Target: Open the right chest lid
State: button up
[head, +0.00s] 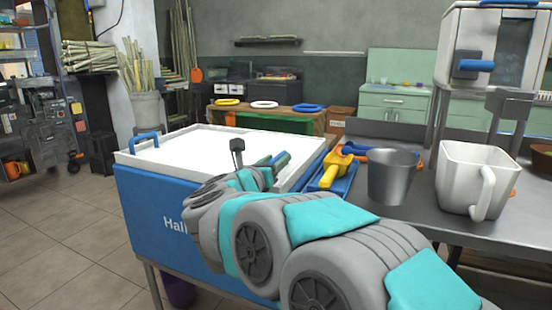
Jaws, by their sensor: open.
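The blue chest (150,212) stands ahead of me, with part of a white word on its front. Its white top (195,150) lies flat inside a raised pale rim and looks closed. A blue handle (143,140) stands at the top's left end. I cannot make out a seam between left and right lids. My gripper (274,162) is open over the right part of the top, beside a blue bar that may be the right lid's handle. My arm hides much of this area, and I cannot tell whether the gripper touches the bar.
A steel counter (400,218) on the right holds a blue tray (345,181) with a yellow scoop (332,171), a metal cup (392,178) and a white jug (476,180). A white machine (490,50) stands behind them. The tiled floor (70,235) at left is clear.

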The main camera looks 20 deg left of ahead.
jog(key=shift+w, duration=0.25)
grip_shut()
dwell(1.4)
